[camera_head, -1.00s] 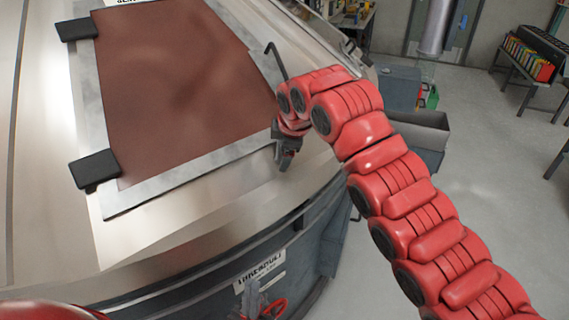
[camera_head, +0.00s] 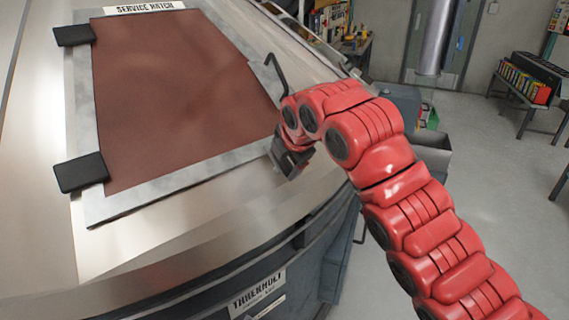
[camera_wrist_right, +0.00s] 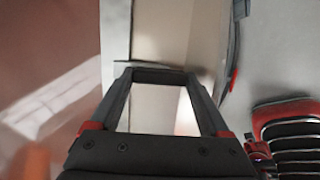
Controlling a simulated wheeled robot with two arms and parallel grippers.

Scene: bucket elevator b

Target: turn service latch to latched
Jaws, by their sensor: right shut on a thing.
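The service hatch (camera_head: 180,95) is a reddish-brown panel in a grey frame, labelled SERVICE HATCH, on a pale metal casing. My right gripper (camera_head: 290,164) is at the hatch's right edge, low over the casing, partly hidden by its own wrist. In the right wrist view, my right gripper (camera_wrist_right: 158,72) is shut on a thin dark bar spanning its fingertips, which seems to be the service latch (camera_wrist_right: 160,68). Most of the latch is hidden, so I cannot tell its angle. My left gripper is out of view.
A dark bent rod (camera_head: 277,72) stands up beside the hatch's upper right edge. Two black hinge blocks (camera_head: 80,172) sit on the left edge. A labelled dark cabinet side (camera_head: 258,294) lies below. Grey floor (camera_head: 490,200) is open at right.

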